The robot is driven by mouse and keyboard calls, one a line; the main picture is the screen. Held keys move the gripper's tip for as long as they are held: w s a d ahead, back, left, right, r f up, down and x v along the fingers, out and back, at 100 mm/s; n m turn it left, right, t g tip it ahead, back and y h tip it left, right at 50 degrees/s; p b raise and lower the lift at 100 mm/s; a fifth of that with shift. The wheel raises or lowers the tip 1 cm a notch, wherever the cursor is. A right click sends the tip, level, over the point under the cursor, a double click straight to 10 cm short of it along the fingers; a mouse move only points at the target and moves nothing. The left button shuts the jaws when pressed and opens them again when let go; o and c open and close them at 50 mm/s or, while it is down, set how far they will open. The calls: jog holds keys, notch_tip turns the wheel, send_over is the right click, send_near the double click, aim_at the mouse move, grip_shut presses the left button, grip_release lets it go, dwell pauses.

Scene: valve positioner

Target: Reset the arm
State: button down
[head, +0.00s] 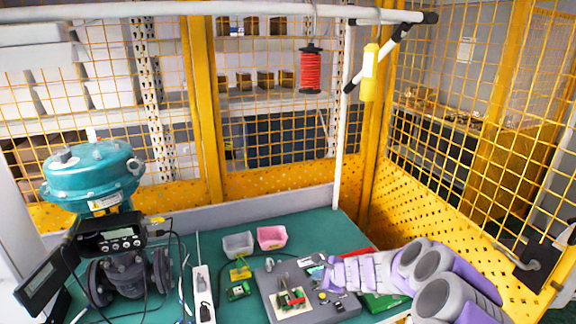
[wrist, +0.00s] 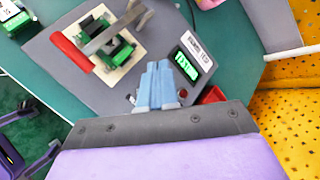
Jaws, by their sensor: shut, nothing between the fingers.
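My arm with purple and grey links reaches in from the right in the head view. My gripper (head: 320,274) is over the grey test board on the green table. In the wrist view, my gripper (wrist: 157,68) has its two blue fingers together, with nothing between them. The fingers point at the grey board (wrist: 118,103), near a lit green digital display (wrist: 186,66). A clamp with a red handle (wrist: 72,53) stands on a pale plate to the left of the fingertips. I cannot tell whether the fingers touch the board.
A valve with a teal actuator (head: 92,172) and a black positioner (head: 108,234) stands at the left. A white power strip (head: 203,295), grey bin (head: 238,245) and pink bin (head: 271,238) sit on the table. Yellow mesh fencing (head: 470,215) closes the right side.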

jog(key=s+a+r+n+g+y, duration=0.1)
jog(key=s+a+r+n+y, duration=0.2)
jog(key=s+a+r+n, duration=0.5)
jog(key=s+a+r+n+g, duration=0.4)
jog(key=s+a+r+n, duration=0.15)
jog(key=s+r, duration=0.5)
jog(key=s+d+n+g+h, duration=0.1)
jog(key=s+d, duration=0.4)
jog(key=s, duration=0.6)
jog(key=s+d+f+n+g+h, duration=0.1)
jog(key=s+d+n+g+h, duration=0.1)
jog(key=s, duration=0.8)
jog(key=s+d+f+n+g+h, duration=0.1)
jog(key=s+d+n+h, duration=0.2)
jog(key=s+d+h, duration=0.2)
jog(key=s+d, duration=0.3)
jog(key=s, duration=0.3)
jog(key=shift+s+d+g, duration=0.3)
